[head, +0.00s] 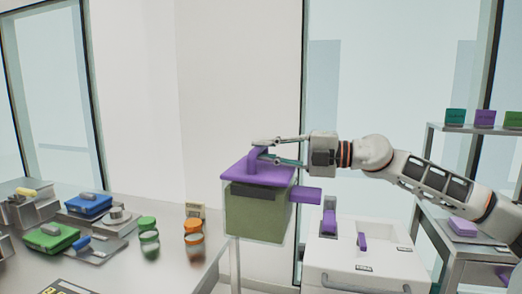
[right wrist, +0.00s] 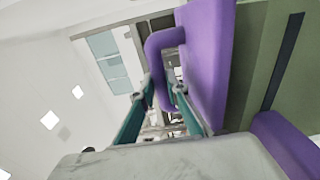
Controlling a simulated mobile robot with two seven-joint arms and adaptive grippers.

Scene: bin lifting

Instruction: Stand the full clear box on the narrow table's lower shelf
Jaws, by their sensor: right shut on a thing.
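The clear box (head: 250,222) has a purple lid with an arched handle (head: 254,160) and looks full of olive-green contents. It hangs roughly upright in the middle of the head view. My right gripper (head: 264,150) reaches in from the right, shut on the lid handle. In the right wrist view the teal fingers (right wrist: 158,98) lie either side of the purple handle (right wrist: 160,62). A narrow grey table (head: 432,128) with a lower level (head: 432,218) stands at the right, partly hidden by my right arm. My left gripper is not in view.
A grey table (head: 120,275) at left holds a blue case (head: 88,205), a green case (head: 52,238) and jars. Small blocks line the narrow table's top; a purple block (head: 462,227) sits lower.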

